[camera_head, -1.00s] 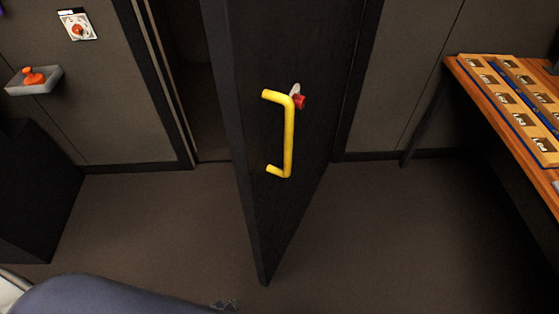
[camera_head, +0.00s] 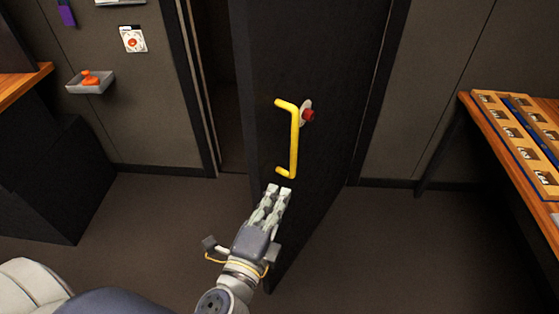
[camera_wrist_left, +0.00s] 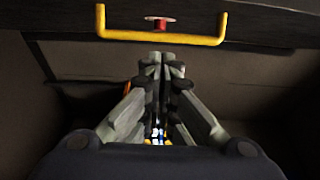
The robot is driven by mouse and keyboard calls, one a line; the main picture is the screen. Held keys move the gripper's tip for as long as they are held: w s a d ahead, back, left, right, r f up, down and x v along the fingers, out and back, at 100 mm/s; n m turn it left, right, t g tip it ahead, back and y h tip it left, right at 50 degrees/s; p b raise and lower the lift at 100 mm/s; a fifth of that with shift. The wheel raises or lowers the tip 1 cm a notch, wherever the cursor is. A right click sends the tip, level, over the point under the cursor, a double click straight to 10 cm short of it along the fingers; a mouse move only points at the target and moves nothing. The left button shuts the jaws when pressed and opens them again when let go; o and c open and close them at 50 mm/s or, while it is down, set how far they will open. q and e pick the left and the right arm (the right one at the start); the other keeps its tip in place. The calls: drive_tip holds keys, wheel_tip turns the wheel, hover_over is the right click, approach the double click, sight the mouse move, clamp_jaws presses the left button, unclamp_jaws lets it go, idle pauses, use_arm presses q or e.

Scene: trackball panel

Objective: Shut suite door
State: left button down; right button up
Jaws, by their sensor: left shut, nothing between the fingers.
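The dark suite door (camera_head: 318,75) stands ajar, with a dark gap at its left beside the frame. A yellow bar handle (camera_head: 294,140) is on its face, with a red knob (camera_head: 308,115) on a pale plate just right of it. My left gripper (camera_head: 279,190) is shut and empty, below the handle and in front of the door, apart from the handle in the picture. In the left wrist view the handle (camera_wrist_left: 160,38) runs across the top, beyond the shut fingertips (camera_wrist_left: 162,56), with the red knob (camera_wrist_left: 161,24) behind it. My right gripper is not in view.
A grey wall tray (camera_head: 90,84) with an orange object and a white panel with a round control (camera_head: 132,39) are on the left wall. A dark cabinet (camera_head: 60,180) stands at left. A wooden table (camera_head: 478,125) with labelled trays is at right. Floor right of the door is clear.

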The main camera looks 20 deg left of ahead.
use_arm(q)
drive_tip(key=w+a+p, duration=0.4)
drive_tip(key=w+p, duration=0.1)
drive_tip(key=w, duration=0.6)
drive_tip(key=shift+f, duration=0.1)
